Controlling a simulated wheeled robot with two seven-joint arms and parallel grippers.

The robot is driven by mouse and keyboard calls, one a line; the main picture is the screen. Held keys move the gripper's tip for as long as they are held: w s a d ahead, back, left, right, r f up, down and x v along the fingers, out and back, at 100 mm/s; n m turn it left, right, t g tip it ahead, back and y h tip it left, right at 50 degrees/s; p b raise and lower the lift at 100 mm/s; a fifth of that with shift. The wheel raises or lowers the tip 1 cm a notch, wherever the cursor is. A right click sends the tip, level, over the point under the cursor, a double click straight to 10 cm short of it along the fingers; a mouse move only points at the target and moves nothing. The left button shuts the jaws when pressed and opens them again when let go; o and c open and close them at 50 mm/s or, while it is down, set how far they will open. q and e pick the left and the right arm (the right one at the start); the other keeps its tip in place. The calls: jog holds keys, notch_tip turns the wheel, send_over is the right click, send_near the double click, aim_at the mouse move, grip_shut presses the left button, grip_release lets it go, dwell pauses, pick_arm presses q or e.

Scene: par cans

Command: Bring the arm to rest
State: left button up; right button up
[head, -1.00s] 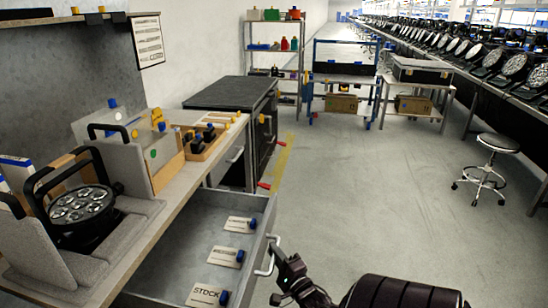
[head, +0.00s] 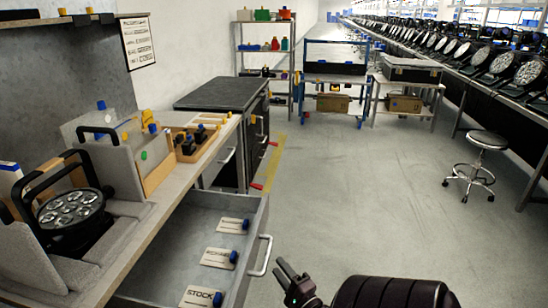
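My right gripper (head: 283,268) is at the bottom centre of the head view. Its fingers are a little apart, with nothing between them. It is to the right of the metal handle (head: 262,256) of the grey drawer (head: 190,225) and clear of it. The drawer stands pulled out below the workbench, with several labelled cards with blue knobs inside, one reading STOCK (head: 202,297). My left gripper is not in view.
On the workbench (head: 150,235) are a par can (head: 72,212) in a grey padded cradle and a wooden organiser (head: 200,137). A dark-topped cabinet (head: 230,93) stands beyond. A stool (head: 470,165) is at the right. The floor (head: 350,200) between is open.

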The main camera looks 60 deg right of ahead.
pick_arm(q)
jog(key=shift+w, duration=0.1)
pick_arm(e)
jog(key=shift+s+a+f, duration=0.1)
jog(key=shift+s+a, duration=0.05)
jog(key=shift+s, duration=0.35)
jog(key=shift+w+f, duration=0.1)
